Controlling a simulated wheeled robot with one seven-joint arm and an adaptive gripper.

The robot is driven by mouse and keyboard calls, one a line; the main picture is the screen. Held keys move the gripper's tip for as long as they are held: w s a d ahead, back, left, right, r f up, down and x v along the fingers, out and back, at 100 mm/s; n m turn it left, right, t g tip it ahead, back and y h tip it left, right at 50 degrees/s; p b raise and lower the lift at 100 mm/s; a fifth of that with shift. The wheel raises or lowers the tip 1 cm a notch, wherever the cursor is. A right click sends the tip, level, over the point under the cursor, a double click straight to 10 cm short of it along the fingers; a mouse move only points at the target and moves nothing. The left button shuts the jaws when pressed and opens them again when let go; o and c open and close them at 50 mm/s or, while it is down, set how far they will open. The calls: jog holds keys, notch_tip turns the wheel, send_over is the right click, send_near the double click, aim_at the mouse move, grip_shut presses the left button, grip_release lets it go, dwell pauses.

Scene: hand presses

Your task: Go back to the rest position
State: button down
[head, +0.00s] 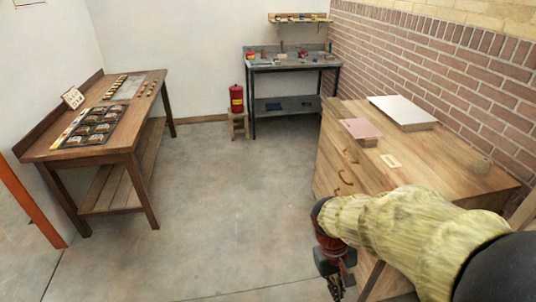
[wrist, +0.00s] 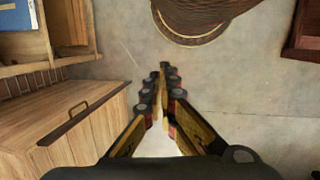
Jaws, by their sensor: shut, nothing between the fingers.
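My gripper (wrist: 163,75) points away from the wrist camera, its two fingers meeting at the tips with nothing between them. In the head view my gripper (head: 336,284) hangs low at the bottom right, beside the front of the wooden drawer cabinet (head: 330,150). It is over the floor there, and my sleeved arm hides part of the cabinet.
A wooden workbench (head: 70,153) with trays stands at the left. A grey bench (head: 290,67) and a red canister (head: 237,98) on a stool stand at the back. A pink-topped block (head: 361,128) and a white-topped block (head: 402,110) lie on the cabinet. The middle floor is clear.

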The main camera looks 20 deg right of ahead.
jog(key=a+r+t, duration=0.4)
jog(key=a+r, duration=0.2)
jog(key=r, duration=0.2)
jog(key=w+a+r+n+t+y, duration=0.1)
jog(key=a+r+t, duration=0.3)
jog(key=r, duration=0.5)
jog(key=shift+w+a+r+n+y, duration=0.15)
jog(key=shift+a+r+n+y, duration=0.15)
jog(key=shift+a, duration=0.7)
jog(key=c, duration=2.6)
grip_release()
